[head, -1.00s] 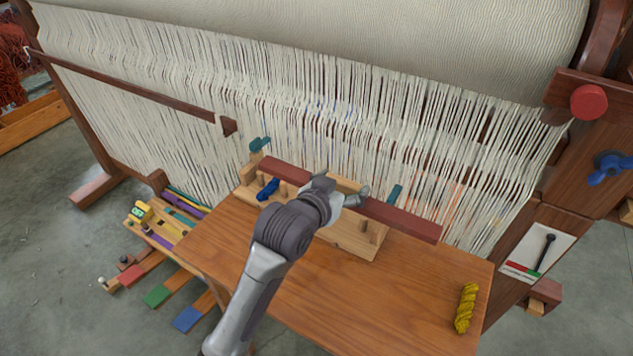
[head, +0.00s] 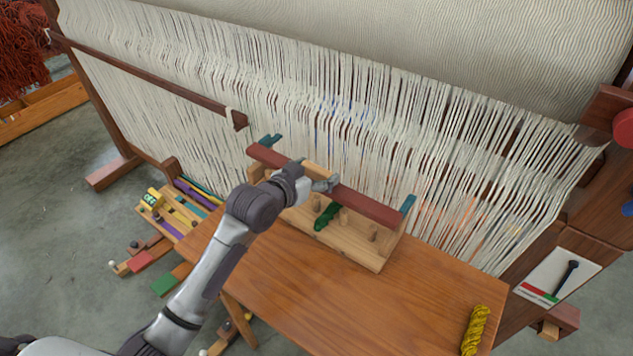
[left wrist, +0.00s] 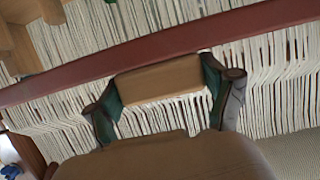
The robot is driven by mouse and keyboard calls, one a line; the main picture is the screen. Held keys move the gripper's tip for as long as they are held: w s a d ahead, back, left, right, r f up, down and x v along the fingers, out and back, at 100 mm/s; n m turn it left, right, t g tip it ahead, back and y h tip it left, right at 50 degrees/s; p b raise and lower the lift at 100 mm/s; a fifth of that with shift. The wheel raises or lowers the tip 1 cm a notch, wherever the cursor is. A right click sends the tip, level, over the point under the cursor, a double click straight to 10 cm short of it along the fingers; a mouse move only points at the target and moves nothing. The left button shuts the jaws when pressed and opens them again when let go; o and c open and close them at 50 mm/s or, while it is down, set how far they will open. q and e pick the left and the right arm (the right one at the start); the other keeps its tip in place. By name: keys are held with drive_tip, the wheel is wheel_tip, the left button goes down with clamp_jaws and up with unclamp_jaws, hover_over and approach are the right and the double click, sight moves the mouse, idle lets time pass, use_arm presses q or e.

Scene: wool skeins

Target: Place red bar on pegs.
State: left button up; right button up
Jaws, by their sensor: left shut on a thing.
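The long dark red bar (head: 365,204) lies across the top of a wooden rack (head: 365,255) with short round pegs (head: 372,233). A teal upright piece stands near each bar end, one at left (head: 270,140) and one at right (head: 408,204). I cannot tell whether the bar rests on them or hovers. My left gripper (head: 325,184) is shut at the bar's middle. In the left wrist view, its fingers (left wrist: 165,92) flank a tan wooden block (left wrist: 158,80) against the red bar (left wrist: 180,42). My right gripper is not in view.
A green skein (head: 327,217) hangs at the rack. A yellow skein (head: 475,330) lies on the table's (head: 330,300) right end; the middle front is clear. The loom's white warp threads (head: 460,150) rise close behind the rack. A small tray (head: 172,212) stands at left.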

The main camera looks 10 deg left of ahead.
use_arm(q)
wheel_tip(320, 180, down, 3)
drive_tip(key=shift+f+p, duration=0.2)
drive_tip(key=shift+p, duration=0.1)
drive_tip(key=shift+f, duration=0.35)
drive_tip(key=o, duration=1.2)
drive_tip(key=shift+s, duration=0.1)
drive_tip(key=shift+o, duration=0.2)
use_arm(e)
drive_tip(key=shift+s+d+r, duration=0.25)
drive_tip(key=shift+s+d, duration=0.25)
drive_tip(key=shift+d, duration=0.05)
use_arm(q)
drive_tip(key=shift+r, duration=0.1)
drive_tip(key=b+v, duration=0.1)
drive_tip(key=v, duration=1.1)
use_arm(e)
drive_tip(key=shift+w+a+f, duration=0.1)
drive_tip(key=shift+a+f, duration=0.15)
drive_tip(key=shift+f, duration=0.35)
